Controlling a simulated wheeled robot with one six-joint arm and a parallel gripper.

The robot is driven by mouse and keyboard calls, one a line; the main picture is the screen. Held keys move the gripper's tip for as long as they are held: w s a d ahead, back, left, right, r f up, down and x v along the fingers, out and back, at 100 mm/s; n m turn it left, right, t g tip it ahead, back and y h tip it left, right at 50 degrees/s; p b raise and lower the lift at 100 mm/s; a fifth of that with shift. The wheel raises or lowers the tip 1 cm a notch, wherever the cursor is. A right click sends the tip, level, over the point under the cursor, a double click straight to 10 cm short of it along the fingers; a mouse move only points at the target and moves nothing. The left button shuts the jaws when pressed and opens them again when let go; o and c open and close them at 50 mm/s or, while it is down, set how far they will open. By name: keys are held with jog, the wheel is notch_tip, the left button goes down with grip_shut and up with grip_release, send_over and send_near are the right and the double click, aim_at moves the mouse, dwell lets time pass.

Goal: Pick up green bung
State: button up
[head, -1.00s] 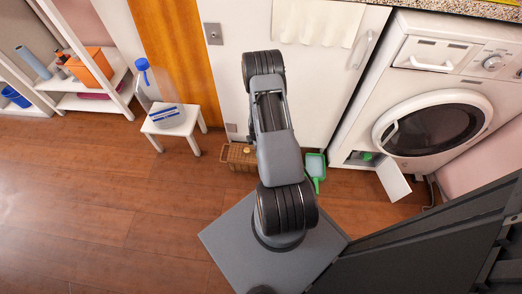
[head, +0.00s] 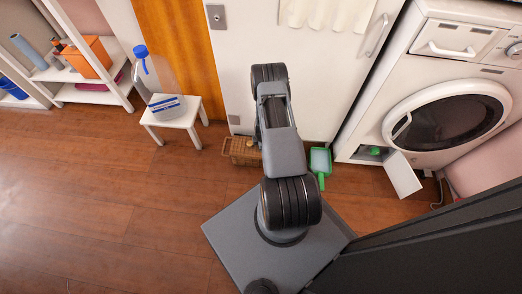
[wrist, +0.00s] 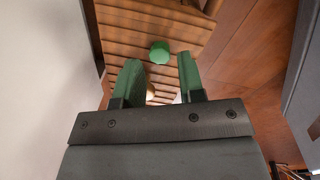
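A round green piece (wrist: 160,52), which looks like a bung, lies on a brown slatted or woven surface (wrist: 125,22) in the wrist view, just beyond my fingertips. My gripper (wrist: 160,72) is open, its two green-padded fingers apart. A small pale rounded thing (wrist: 151,91) shows between the fingers, partly hidden. In the head view my arm hides the gripper, beside a wicker basket (head: 240,152). Another round green piece (head: 376,151) sits in the open low hatch of the washing machine (head: 425,80); I cannot tell which one is the bung.
A green dustpan (head: 320,162) lies on the floor right of my arm. The hatch flap (head: 403,176) hangs open. A white stool (head: 183,119) holds a clear bottle with a blue cap (head: 166,104). A white cabinet (head: 310,65) stands behind; floor at left is clear.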

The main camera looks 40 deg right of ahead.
notch_tip(320, 180, down, 3)
jog(key=shift+w+r+b, duration=0.1)
jog(key=shift+w+b, duration=0.05)
jog(key=shift+b, duration=0.25)
jog(key=c, duration=0.7)
jog(key=shift+o, duration=0.2)
jog(key=shift+r, duration=0.1)
notch_tip(320, 180, up, 10)
jog(key=p, duration=0.4)
